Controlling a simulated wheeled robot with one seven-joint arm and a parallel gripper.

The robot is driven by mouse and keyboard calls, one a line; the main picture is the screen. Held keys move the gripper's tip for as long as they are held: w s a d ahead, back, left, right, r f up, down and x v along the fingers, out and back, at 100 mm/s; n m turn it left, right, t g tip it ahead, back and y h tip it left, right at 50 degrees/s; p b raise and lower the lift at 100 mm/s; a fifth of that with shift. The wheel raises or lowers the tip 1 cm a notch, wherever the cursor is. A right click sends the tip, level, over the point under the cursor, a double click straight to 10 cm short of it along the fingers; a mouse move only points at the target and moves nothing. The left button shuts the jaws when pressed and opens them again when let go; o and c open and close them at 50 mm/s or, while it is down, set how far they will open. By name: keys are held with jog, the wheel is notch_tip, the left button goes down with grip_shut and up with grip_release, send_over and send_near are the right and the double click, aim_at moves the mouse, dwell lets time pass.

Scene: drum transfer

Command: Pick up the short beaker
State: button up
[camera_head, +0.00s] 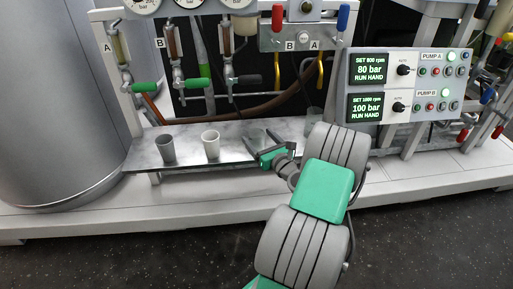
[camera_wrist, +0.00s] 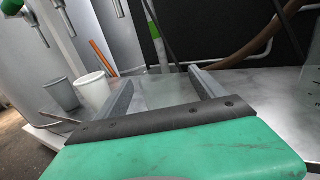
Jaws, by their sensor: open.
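My gripper (camera_head: 257,139) is open low over the metal shelf, to the right of the white cup. In the wrist view its two fingers (camera_wrist: 160,82) stand wide apart. A faint clear glass shape, seemingly the short beaker (camera_wrist: 163,93), shows between the fingers, with a gap visible on the right; I cannot tell whether it touches either finger. It is too faint to make out in the head view. Another clear glass vessel (camera_head: 313,121), seemingly taller, stands at the right of the shelf, partly behind my arm; its edge also shows at the far right of the wrist view (camera_wrist: 312,75).
A grey cup (camera_head: 166,149) and a white cup (camera_head: 211,145) stand on the shelf (camera_head: 190,161) to the left. Valves with green and black handles (camera_head: 197,83) hang above. A pump control panel (camera_head: 408,87) is at the right and a large metal drum (camera_head: 55,100) at the left.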

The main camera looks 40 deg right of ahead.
jog(key=shift+x, duration=1.1)
jog(key=shift+c, duration=0.6)
jog(key=c, duration=1.3)
jog(key=shift+r, duration=0.1)
